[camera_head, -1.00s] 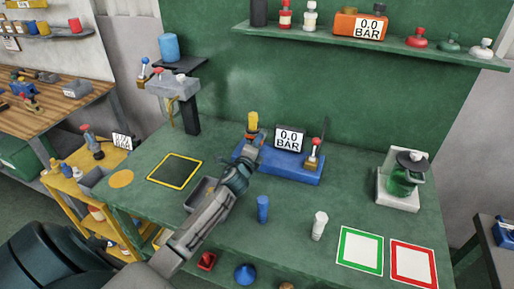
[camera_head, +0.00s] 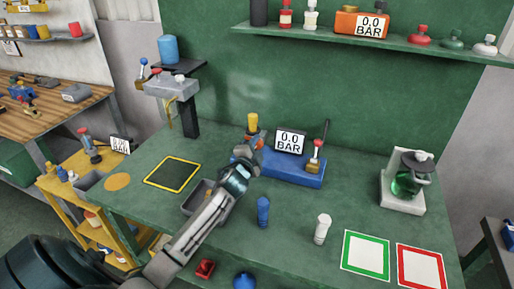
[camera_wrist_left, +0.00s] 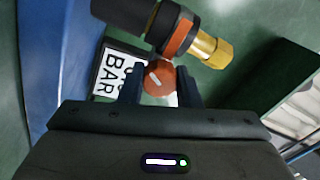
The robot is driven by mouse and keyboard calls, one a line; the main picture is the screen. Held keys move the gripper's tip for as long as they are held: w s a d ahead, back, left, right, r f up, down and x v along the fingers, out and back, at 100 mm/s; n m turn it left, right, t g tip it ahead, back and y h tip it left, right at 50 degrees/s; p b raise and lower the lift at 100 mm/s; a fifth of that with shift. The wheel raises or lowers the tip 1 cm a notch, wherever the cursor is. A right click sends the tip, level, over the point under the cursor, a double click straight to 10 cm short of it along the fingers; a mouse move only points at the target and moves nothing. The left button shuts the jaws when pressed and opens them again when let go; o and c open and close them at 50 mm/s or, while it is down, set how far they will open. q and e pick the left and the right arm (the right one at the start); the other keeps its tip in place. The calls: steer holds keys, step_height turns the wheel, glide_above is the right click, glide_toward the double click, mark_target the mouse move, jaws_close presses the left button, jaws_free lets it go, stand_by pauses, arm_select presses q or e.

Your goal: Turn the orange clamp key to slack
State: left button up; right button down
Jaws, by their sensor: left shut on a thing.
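The orange clamp key (camera_wrist_left: 158,78) is a round knob with a pale mark on its face, in the wrist view. My left gripper (camera_wrist_left: 160,88) has its two dark fingers on either side of it and is shut on it. Beside the key, an orange clamp band (camera_wrist_left: 180,34) goes around a black cylinder with a brass hex end (camera_wrist_left: 212,48). In the head view my left gripper (camera_head: 251,149) is at the left end of the blue base (camera_head: 295,168), below the yellow-topped fitting (camera_head: 252,123); the fingers are small there. My right gripper is not in view.
A gauge reading 0.0 BAR (camera_head: 290,141) and a red-topped lever (camera_head: 315,155) stand on the blue base. A blue cylinder (camera_head: 263,211) and a white one (camera_head: 322,229) stand in front. A grey tray (camera_head: 195,201) lies beside my arm. The front right holds green and red framed squares.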

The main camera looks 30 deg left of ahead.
arm_select(q)
steer(key=shift+f, duration=0.1)
stand_by(0.3)
steer(key=o, duration=1)
steer(key=b+v, duration=0.3)
steer(key=v, duration=0.8)
steer(key=shift+a, duration=0.1)
